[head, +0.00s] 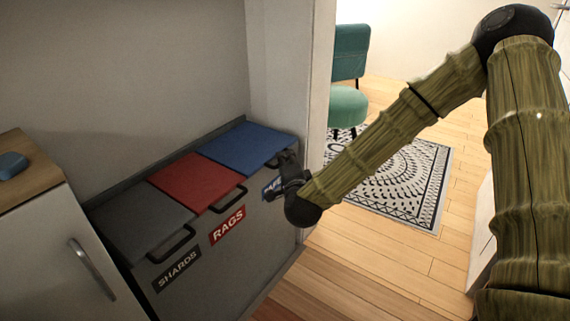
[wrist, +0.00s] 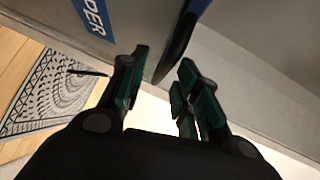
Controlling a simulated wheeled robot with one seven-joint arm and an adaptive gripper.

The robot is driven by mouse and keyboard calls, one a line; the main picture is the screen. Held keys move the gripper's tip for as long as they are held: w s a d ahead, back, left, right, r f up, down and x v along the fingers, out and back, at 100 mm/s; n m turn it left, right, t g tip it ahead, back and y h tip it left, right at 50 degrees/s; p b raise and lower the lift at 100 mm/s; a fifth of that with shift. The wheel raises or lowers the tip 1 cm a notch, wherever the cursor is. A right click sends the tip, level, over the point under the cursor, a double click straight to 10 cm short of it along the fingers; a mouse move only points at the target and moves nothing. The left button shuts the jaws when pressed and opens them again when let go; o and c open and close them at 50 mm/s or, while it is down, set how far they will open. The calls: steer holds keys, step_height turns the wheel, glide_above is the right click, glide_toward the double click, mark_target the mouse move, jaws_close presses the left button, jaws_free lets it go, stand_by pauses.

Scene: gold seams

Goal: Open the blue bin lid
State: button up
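The blue lid (head: 246,145) lies closed on the far end of a grey bin unit (head: 240,245), with a dark handle on its front edge. My gripper (head: 284,165) is at that front edge and hides most of the handle. In the wrist view my gripper (wrist: 164,62) is open, its two green-and-black fingers apart. A dark bar with a blue edge (wrist: 181,38), part of the lid or its handle, reaches between the fingertips. I cannot tell whether either finger touches it. A blue label (wrist: 95,14) shows on the bin front, and partly in the head view (head: 271,187).
A red lid (head: 197,182) and a grey lid (head: 146,222), both closed with dark handles, sit beside the blue lid. A wall stands behind the unit and a wall end (head: 316,100) at its far side. Wood floor (head: 410,270) is open to the right.

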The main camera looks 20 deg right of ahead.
steer(key=shift+w+d+f, duration=0.1)
steer(key=shift+w+d, duration=0.05)
steer(key=shift+w, duration=0.9)
steer(key=shift+c, duration=0.5)
steer(key=shift+s, duration=0.1)
jaws_close()
steer(key=shift+r+p, duration=0.4)
steer(key=shift+p, duration=0.3)
